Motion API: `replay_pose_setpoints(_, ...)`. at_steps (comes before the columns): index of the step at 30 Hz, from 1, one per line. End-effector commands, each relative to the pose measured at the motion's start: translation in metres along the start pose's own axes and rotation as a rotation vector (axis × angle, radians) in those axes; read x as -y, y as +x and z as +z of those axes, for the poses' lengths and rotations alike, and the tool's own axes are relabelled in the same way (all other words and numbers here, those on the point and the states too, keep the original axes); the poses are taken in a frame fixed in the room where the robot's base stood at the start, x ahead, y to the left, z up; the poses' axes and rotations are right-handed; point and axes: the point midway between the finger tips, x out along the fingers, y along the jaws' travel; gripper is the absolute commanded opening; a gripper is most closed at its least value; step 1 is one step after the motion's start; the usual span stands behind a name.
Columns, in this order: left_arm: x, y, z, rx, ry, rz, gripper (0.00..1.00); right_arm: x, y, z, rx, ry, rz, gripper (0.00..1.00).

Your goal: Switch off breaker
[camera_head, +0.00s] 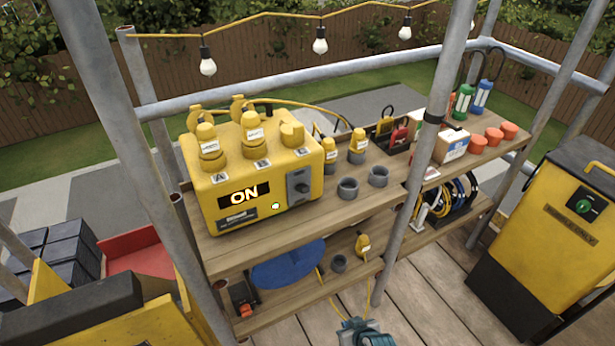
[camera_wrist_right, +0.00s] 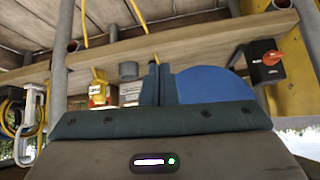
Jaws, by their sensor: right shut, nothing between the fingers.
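A yellow power box (camera_head: 265,165) with a lit ON display (camera_head: 244,195) stands on the upper shelf. A grey switch panel (camera_head: 298,187) is on its right front. A black switch box with a red-orange knob (camera_head: 243,304) is at the left of the lower shelf; it also shows at the right of the right wrist view (camera_wrist_right: 267,62). I cannot tell which is the breaker. My right gripper (camera_head: 354,325) is at the bottom, in front of the lower shelf and right of the black box. Its fingers (camera_wrist_right: 156,82) are shut and empty. My left gripper is not seen.
A blue disc (camera_head: 288,266), a grey socket (camera_head: 339,264) and a yellow plug (camera_head: 363,245) are on the lower shelf. Scaffold poles (camera_head: 420,150) rise in front of the shelves. A yellow and black cabinet (camera_head: 560,230) stands at the right. Floorboards show below.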

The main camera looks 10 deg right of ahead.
Motion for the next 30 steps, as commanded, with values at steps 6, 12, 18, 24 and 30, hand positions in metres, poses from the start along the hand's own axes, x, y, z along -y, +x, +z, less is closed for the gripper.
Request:
replay_pose_setpoints(6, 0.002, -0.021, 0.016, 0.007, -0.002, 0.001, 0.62, 0.029, -0.084, -0.186, -0.305, -0.038, -0.057, 0.0)
replay_pose_setpoints(12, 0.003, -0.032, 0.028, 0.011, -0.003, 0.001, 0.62, 0.046, -0.172, -0.298, -0.533, -0.08, -0.087, 0.0)
replay_pose_setpoints(18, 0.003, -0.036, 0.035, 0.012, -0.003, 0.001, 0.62, 0.053, -0.224, -0.347, -0.653, -0.105, -0.098, 0.0)
replay_pose_setpoints(24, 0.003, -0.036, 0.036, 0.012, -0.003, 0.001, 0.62, 0.055, -0.234, -0.354, -0.676, -0.112, -0.099, 0.0)
replay_pose_setpoints(30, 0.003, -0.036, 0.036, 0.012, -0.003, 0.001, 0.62, 0.055, -0.233, -0.354, -0.674, -0.111, -0.099, 0.0)
